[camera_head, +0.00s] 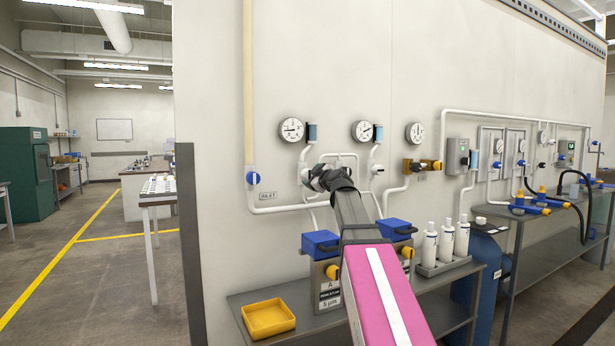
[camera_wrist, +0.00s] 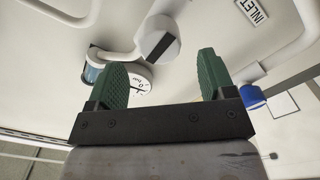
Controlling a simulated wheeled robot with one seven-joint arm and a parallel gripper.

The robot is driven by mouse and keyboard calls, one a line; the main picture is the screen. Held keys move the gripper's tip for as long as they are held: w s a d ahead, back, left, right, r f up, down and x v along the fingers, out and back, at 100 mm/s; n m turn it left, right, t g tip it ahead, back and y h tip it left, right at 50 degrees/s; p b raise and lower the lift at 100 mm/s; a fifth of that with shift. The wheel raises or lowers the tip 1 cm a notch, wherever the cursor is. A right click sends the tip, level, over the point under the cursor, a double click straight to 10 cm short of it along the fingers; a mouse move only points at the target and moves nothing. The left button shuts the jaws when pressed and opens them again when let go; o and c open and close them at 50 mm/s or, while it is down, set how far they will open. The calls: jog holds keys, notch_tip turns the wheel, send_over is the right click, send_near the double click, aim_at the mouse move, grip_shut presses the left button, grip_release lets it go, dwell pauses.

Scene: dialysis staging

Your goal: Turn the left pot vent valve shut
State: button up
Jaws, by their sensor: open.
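The left vent valve, a round white knob with a dark bar across it (camera_wrist: 158,42), shows in the wrist view just beyond and between my fingertips. Its bar lies diagonal. A white pipe joins it to a blue-capped fitting beside a gauge. In the head view the knob (camera_head: 304,176) is partly hidden behind my gripper (camera_head: 318,178), which is up at the wall. In the wrist view my gripper (camera_wrist: 163,62) is open and empty, its green fingers apart; I see no contact with the knob. The left pot (camera_head: 329,287) with a blue lid stands below, partly behind my arm.
A similar white valve (camera_head: 377,170) sits to the right, under another gauge. A blue-handled inlet valve (camera_head: 253,178) is to the left. Pipes run along the wall. Below, a bench holds a yellow tray (camera_head: 268,318), the right pot's blue lid (camera_head: 393,228) and white bottles (camera_head: 446,241).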

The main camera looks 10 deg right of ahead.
aim_at(309, 175)
jog(key=x, duration=0.5)
jog(key=shift+w, duration=0.2)
jog(key=shift+a, duration=0.1)
jog(key=c, duration=0.9)
